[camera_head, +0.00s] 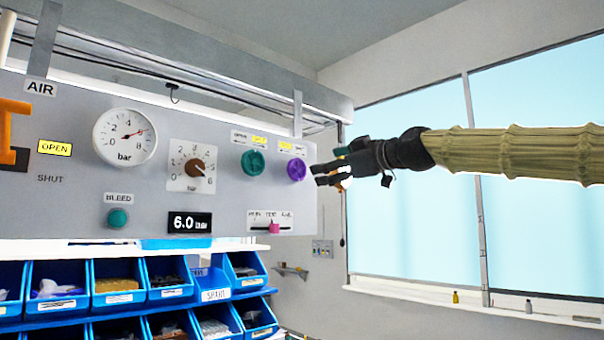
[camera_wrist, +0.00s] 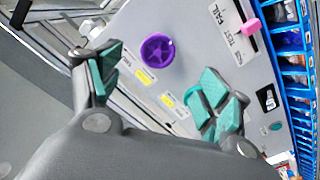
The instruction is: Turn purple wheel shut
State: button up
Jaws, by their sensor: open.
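The purple wheel (camera_head: 296,169) is a round knob near the right edge of the grey panel (camera_head: 60,215). In the wrist view the purple wheel (camera_wrist: 158,54) shows whole, ahead of and between my two spread fingers. My gripper (camera_head: 318,175) is just right of the wheel in the head view. In the wrist view my gripper (camera_wrist: 160,88) is open and empty, with teal pads. It looks apart from the wheel, though the exact gap is hard to judge. Yellow labels (camera_wrist: 145,76) sit beside the wheel; their wording is not readable.
A teal wheel (camera_head: 253,161) sits just left of the purple one; a finger partly hides it in the wrist view. A pink slider (camera_head: 274,228) is below. Gauges (camera_head: 125,136) and a brown knob (camera_head: 195,167) are further left. Blue bins (camera_head: 115,283) stand underneath. Space right of the panel is open.

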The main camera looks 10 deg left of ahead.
aim_at(299, 170)
jog(key=p+x, duration=0.2)
jog(key=x, duration=0.3)
jog(key=p+x, duration=0.2)
jog(key=x, duration=0.3)
jog(key=shift+w+a+r, duration=0.2)
jog(key=shift+w+a, duration=0.1)
jog(key=c, duration=1)
